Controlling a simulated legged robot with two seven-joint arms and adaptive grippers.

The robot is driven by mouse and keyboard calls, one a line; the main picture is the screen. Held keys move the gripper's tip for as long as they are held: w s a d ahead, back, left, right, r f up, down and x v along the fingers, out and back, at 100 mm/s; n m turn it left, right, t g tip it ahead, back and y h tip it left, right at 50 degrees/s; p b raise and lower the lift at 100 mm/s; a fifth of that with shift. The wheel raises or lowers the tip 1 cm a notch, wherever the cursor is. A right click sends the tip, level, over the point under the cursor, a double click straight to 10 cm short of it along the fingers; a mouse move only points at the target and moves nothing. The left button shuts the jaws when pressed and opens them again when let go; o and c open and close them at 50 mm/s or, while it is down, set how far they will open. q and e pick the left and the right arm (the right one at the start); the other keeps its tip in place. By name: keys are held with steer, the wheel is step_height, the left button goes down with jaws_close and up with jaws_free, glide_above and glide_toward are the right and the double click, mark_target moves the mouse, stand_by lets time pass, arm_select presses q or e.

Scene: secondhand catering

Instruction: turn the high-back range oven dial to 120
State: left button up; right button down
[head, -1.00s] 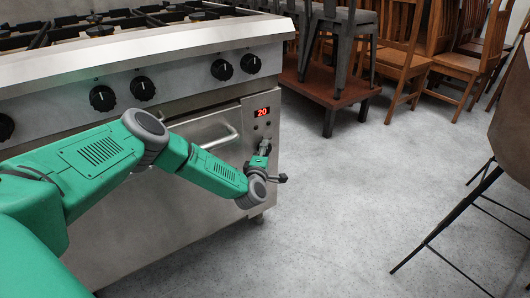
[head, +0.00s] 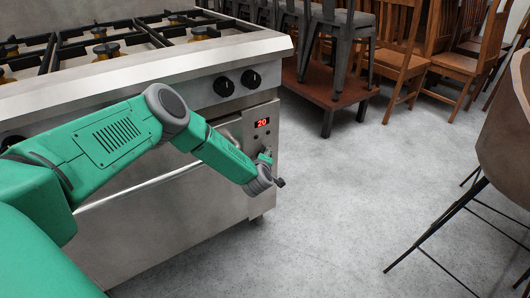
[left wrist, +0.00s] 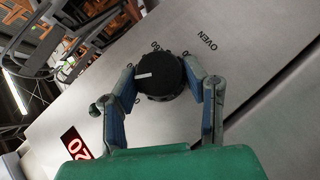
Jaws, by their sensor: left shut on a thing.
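The range oven dial (left wrist: 165,82) is a round black knob with a white pointer line, on a steel panel marked OVEN and with numbers in the left wrist view. My left gripper (left wrist: 161,76) has its two fingers on either side of the dial and is shut on it. In the head view the left gripper (head: 264,157) is at the right end of the range front, and the dial is hidden or too small to make out there. The red display (head: 262,123) reads 20; it also shows in the left wrist view (left wrist: 76,143). My right gripper is not in view.
The range (head: 165,220) has a burner top and black burner knobs (head: 224,86). Stacked metal stools stand on a brown table (head: 325,88) behind it, with wooden chairs (head: 399,65) beyond. A brown seat on thin black legs (head: 440,228) is at right. The grey floor between is clear.

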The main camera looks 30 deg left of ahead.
arm_select(q)
steer(key=shift+r+m+g+p, duration=0.15)
steer(key=shift+m+g+p, duration=0.55)
steer(key=shift+g, duration=0.3)
steer(key=shift+m+g+y, duration=0.3)
steer(key=shift+m+g, duration=0.3)
steer(key=shift+g, duration=0.4)
steer(key=o, duration=1.1)
steer(key=shift+w, duration=0.1)
steer(key=shift+o, duration=0.2)
